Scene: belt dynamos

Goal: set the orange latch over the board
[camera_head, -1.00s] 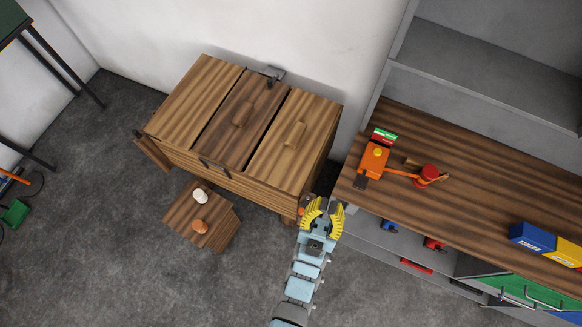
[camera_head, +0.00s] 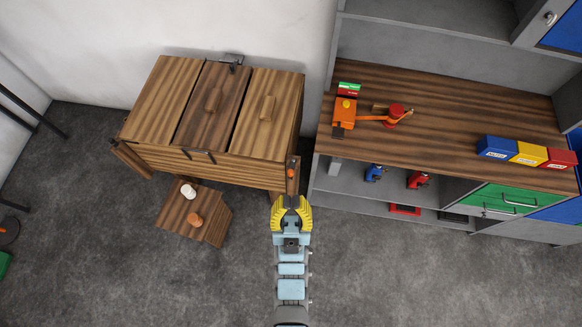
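An orange round piece (camera_head: 292,172) sits on a narrow upright wooden piece (camera_head: 292,184) at the right front corner of the wooden chest. A second orange knob (camera_head: 195,219) stands on a small wooden block (camera_head: 173,215) in front of the chest, beside a white knob (camera_head: 188,191). I cannot tell for sure which orange piece is the latch. The chest top has three boards; the middle board (camera_head: 212,115) is darker. My gripper (camera_head: 291,200) has yellow fingers, spread and empty, just below the upright piece in the picture. I cannot tell whether they touch.
A workbench (camera_head: 440,125) at the right carries an orange device (camera_head: 345,112) and blue, yellow and red boxes (camera_head: 497,147). A shelf below holds small blue and red tools (camera_head: 418,179). A wooden flap (camera_head: 132,158) juts from the chest's left side.

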